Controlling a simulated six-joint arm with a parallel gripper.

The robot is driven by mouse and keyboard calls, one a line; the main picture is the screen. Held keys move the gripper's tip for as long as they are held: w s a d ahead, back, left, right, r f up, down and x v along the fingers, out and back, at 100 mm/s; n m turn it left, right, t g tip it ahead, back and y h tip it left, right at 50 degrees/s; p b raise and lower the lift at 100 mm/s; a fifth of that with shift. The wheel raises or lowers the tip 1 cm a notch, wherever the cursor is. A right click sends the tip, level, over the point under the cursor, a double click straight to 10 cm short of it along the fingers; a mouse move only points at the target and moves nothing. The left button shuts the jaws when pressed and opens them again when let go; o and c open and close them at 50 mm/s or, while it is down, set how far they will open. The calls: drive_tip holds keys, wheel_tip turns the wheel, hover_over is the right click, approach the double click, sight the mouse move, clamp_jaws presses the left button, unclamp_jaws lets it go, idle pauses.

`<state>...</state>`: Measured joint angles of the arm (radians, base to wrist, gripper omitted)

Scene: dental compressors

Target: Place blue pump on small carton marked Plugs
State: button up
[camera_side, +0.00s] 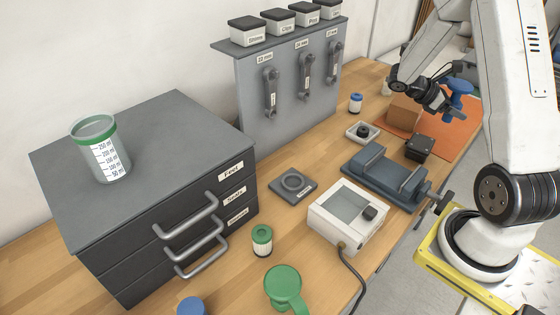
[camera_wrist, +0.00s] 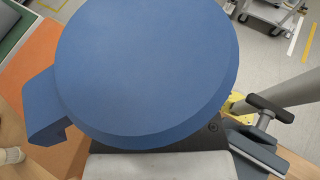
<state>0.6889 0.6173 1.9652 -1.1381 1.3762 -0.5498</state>
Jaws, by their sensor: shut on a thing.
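The blue pump (camera_side: 459,87) is held up in my gripper (camera_side: 443,97) at the right of the side view, above the orange mat. In the wrist view the blue pump (camera_wrist: 150,65) fills most of the frame, with a round face and a lug at left; it hides the fingertips. A plain brown carton (camera_side: 404,111) sits on the mat, left of and below the gripper. No writing on it is readable. Small dark-lidded boxes stand on the grey panel; the rightmost box (camera_side: 328,10) has a label too small to read.
The orange mat (camera_side: 462,127) lies at the right end of the bench. A black block (camera_side: 419,147), a blue-grey vise (camera_side: 385,177) and a white tray (camera_side: 362,132) stand nearby. A grey tool panel (camera_side: 250,90) rises behind. A dark drawer cabinet (camera_side: 150,215) stands at left.

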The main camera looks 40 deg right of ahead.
drive_tip(key=w+d+r+n+t+h, duration=0.5)
drive_tip(key=w+r+n+t, duration=0.1)
drive_tip(key=n, duration=0.1)
hover_over(417, 103)
drive_tip(key=f, duration=0.8)
drive_tip(key=shift+s+a+f, duration=0.2)
drive_tip(key=shift+s+a, duration=0.15)
drive_tip(key=shift+a, duration=0.05)
drive_tip(key=shift+w+d+f+m, duration=0.3)
drive_tip(key=shift+w+d+f, duration=0.1)
drive_tip(key=shift+f, duration=0.2)
drive_tip(key=shift+d+f, duration=0.1)
drive_tip(key=shift+f, duration=0.1)
drive_tip(key=shift+w+d+f, duration=0.1)
drive_tip(key=shift+f, duration=1.5)
drive_tip(key=shift+f, duration=0.1)
